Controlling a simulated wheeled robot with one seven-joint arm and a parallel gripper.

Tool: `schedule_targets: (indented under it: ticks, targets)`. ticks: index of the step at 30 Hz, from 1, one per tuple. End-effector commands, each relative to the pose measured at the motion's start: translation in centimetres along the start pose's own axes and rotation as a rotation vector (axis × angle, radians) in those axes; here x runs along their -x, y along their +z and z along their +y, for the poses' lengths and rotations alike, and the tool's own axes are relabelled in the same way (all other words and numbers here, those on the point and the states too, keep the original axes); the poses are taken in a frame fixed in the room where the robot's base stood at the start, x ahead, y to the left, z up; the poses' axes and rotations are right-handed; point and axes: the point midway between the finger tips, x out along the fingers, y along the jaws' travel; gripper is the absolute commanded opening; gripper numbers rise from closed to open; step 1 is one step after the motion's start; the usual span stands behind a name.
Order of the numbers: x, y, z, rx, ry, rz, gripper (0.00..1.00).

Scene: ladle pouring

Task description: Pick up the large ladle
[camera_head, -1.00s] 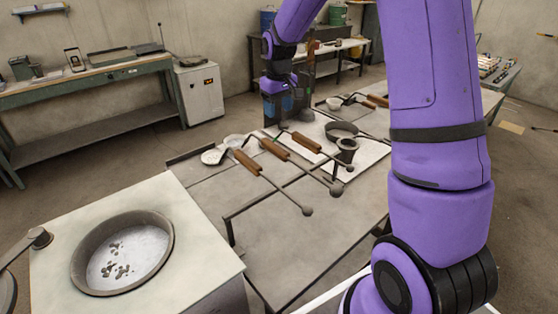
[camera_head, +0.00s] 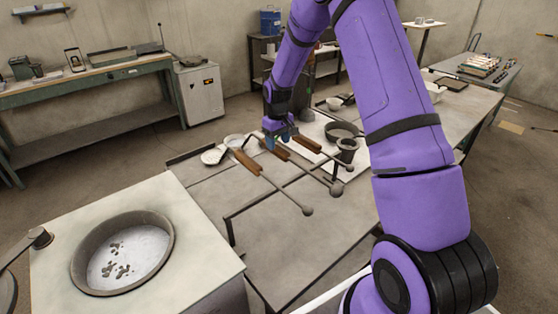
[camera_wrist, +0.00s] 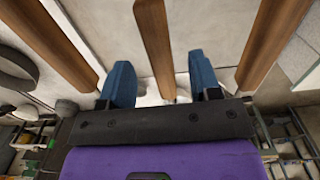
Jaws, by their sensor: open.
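Several ladles with brown wooden handles and dark rods with ball ends lie on the table. I cannot tell for sure which one is the large ladle. My gripper (camera_head: 279,140) is open, low over the middle handle. In the wrist view, my gripper's blue fingers (camera_wrist: 160,72) stand on either side of one wooden handle (camera_wrist: 153,32). Contact cannot be seen. Other handles lie left (camera_wrist: 50,40) and right (camera_wrist: 270,40).
A stove-like block (camera_head: 200,240) with a round pan (camera_head: 168,240) of grey metal stands front left. A dark ring-shaped mould (camera_head: 342,131) and a small cup (camera_head: 347,150) stand just right of the ladles. The near tabletop (camera_head: 290,245) is clear.

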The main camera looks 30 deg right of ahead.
Motion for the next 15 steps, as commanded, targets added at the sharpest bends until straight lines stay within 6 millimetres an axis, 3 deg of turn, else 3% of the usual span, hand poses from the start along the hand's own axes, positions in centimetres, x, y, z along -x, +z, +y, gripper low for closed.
schedule_targets:
  ticks: [10,15]
  targets:
    - [-4.2,0.5,0.1,0.0,-0.001,-0.003,0.57]
    - [-5.1,0.5,0.1,0.0,0.0,-0.001,0.57]
